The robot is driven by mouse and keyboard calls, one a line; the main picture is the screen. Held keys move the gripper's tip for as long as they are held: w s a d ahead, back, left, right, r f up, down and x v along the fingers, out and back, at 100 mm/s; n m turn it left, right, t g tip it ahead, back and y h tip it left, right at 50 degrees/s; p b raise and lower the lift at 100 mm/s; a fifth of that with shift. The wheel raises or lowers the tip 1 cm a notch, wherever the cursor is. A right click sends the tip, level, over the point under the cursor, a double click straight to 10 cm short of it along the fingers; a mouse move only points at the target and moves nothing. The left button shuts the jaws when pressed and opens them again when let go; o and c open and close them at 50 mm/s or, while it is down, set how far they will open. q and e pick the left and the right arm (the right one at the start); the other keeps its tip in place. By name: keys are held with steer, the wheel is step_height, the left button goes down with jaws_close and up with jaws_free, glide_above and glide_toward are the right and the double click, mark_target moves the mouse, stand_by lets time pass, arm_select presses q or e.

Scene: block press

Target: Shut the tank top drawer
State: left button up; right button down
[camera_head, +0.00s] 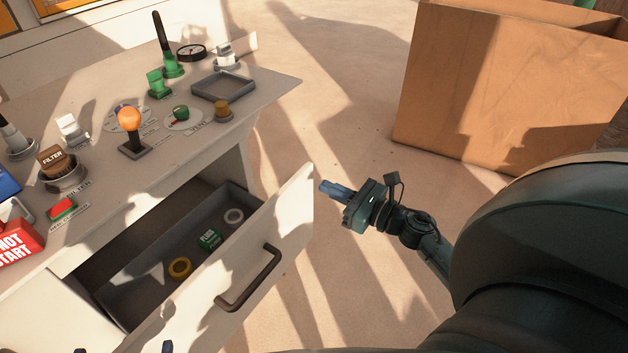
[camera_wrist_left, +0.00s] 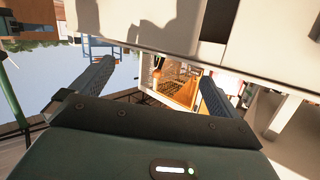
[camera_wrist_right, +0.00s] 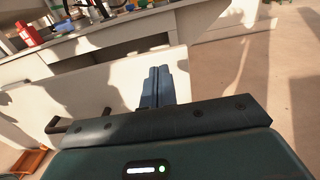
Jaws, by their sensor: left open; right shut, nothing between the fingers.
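The drawer (camera_head: 290,218) stands pulled out of the white workbench. Its front panel has a dark bar handle (camera_head: 250,283). Inside its grey tray lie a yellow ring (camera_head: 180,267), a green labelled block (camera_head: 209,238) and a pale ring (camera_head: 233,216). My right gripper (camera_head: 324,187) is shut and empty, just off the right end of the drawer front. In the right wrist view its closed fingers (camera_wrist_right: 158,72) overlap the pale drawer front (camera_wrist_right: 95,88); contact cannot be told. My left gripper (camera_wrist_left: 156,72) is open and empty in the left wrist view, with a pale bench surface above it.
The workbench top (camera_head: 205,150) carries an orange-knobbed lever (camera_head: 129,118), a green-based stick (camera_head: 172,66), an empty square tray (camera_head: 222,84) and a red block (camera_head: 18,242). A large cardboard box (camera_head: 480,85) stands on the floor at right. The floor between is clear.

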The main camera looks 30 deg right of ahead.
mark_target(302, 176)
steer(key=shift+x, duration=2.4)
